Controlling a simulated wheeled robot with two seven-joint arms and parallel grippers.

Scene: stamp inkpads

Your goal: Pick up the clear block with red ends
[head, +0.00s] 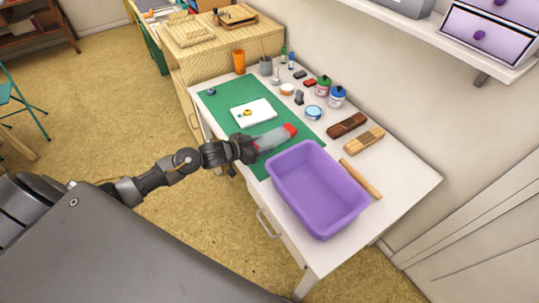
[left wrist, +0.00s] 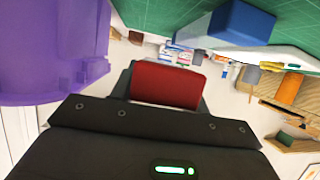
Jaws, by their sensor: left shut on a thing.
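The clear block with red ends (head: 271,139) shows in the head view above the green mat, just behind the purple bin. Its far red end (head: 291,130) points right, and its near end is hidden at my left gripper (head: 250,148). That gripper is shut on the block. In the left wrist view a red end (left wrist: 168,84) fills the space at the jaws. The height of the block over the mat is hard to tell. My right gripper is not in view.
The purple bin (head: 275,174) stands close in front of the block. A green mat (head: 223,92) holds a white pad (head: 266,115). Pots, inkpads and two brown blocks line the back of the white desk (head: 405,178). A wooden roller (head: 360,178) lies beside the bin.

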